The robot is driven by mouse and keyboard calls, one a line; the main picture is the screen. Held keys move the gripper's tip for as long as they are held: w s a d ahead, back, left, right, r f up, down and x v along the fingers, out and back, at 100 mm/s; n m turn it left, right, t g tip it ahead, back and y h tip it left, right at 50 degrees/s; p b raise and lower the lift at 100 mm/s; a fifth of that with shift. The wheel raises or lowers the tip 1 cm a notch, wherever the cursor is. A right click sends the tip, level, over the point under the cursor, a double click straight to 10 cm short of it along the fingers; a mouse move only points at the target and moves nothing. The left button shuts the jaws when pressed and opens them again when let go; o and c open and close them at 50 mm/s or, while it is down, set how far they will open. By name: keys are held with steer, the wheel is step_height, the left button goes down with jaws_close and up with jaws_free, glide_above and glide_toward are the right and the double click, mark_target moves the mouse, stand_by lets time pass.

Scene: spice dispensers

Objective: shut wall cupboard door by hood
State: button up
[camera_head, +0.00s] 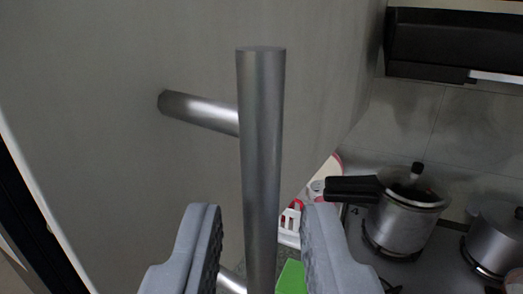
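The cupboard door (110,150) is a large grey panel filling the left and middle of the view, and it stands open beside the hood (450,45). Its handle is a vertical round metal bar (262,140) on short posts, one of them showing at the upper left. My gripper (262,212) is at the bottom of the view. It is open, with one finger on each side of the bar's lower part. Gaps show between the bar and both fingers. Whether the bar lies fully between the finger pads in depth is hard to tell.
Below right, a pressure cooker (403,218) with a black handle and a metal pot (497,240) stand on the stove (430,272). A green object (291,278) and red-and-white items (292,217) show behind the fingers. A tiled wall (455,130) is behind.

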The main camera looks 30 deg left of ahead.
steer(key=shift+x, duration=1.1)
jaws_close()
steer(key=shift+a, duration=0.1)
